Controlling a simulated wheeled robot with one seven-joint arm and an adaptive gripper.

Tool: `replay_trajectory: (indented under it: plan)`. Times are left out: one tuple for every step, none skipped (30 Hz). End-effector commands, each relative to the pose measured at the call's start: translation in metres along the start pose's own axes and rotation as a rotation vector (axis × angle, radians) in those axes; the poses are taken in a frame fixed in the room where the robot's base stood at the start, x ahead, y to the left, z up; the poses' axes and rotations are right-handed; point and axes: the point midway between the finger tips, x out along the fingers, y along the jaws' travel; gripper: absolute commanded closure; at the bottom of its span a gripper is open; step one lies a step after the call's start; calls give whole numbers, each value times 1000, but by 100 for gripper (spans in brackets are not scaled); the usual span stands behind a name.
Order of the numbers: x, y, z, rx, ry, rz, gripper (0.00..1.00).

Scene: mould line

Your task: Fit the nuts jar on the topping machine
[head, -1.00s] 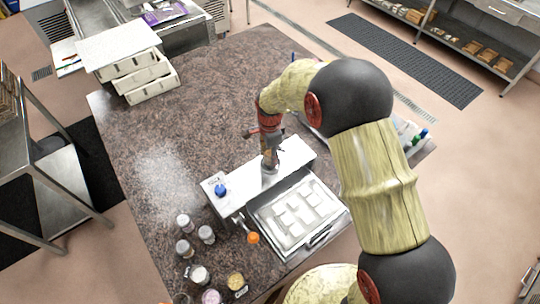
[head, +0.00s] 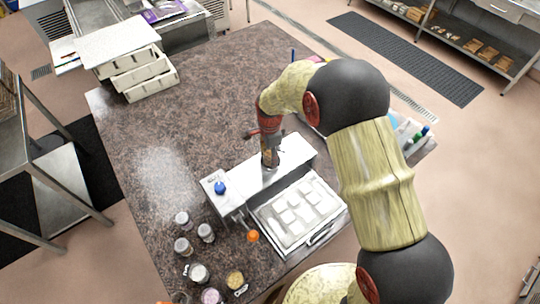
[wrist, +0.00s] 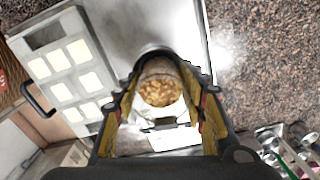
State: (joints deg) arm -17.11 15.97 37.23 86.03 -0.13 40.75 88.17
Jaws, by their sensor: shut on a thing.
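The nuts jar (wrist: 160,88), clear with tan-brown pieces inside, sits between the two fingers of my gripper (wrist: 160,110) in the wrist view. My gripper is shut on it. In the head view my gripper (head: 268,147) points down over the white top of the topping machine (head: 292,150), with the jar (head: 268,158) beneath it, close to the machine's top. Whether the jar touches or is seated in the machine cannot be told. The machine also has a box with a blue knob (head: 220,187) at its left end.
A tray of white squares (head: 262,222) lies in front of the machine. Several small jars (head: 183,246) stand at the table's front left. An orange knob (head: 252,236) is near the tray. Stacked white trays (head: 140,75) stand at the back left. The table's middle left is clear.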

Motion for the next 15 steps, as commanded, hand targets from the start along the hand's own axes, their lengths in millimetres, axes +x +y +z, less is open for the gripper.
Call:
replay_trajectory:
  plan:
    - [0,0,0,0,0,-1,57]
    - [0,0,0,0,0,-1,55]
    - [0,0,0,0,0,-1,53]
    - [0,0,0,0,0,0,51]
    - [0,0,0,0,0,0,50]
    - [0,0,0,0,0,0,47]
    - [0,0,0,0,0,0,46]
    - [0,0,0,0,0,0,44]
    - [0,0,0,0,0,0,42]
    - [0,0,0,0,0,0,40]
    - [0,0,0,0,0,0,38]
    - [0,0,0,0,0,0,37]
    - [0,0,0,0,0,0,37]
    - [0,0,0,0,0,0,37]
    - [0,0,0,0,0,0,37]
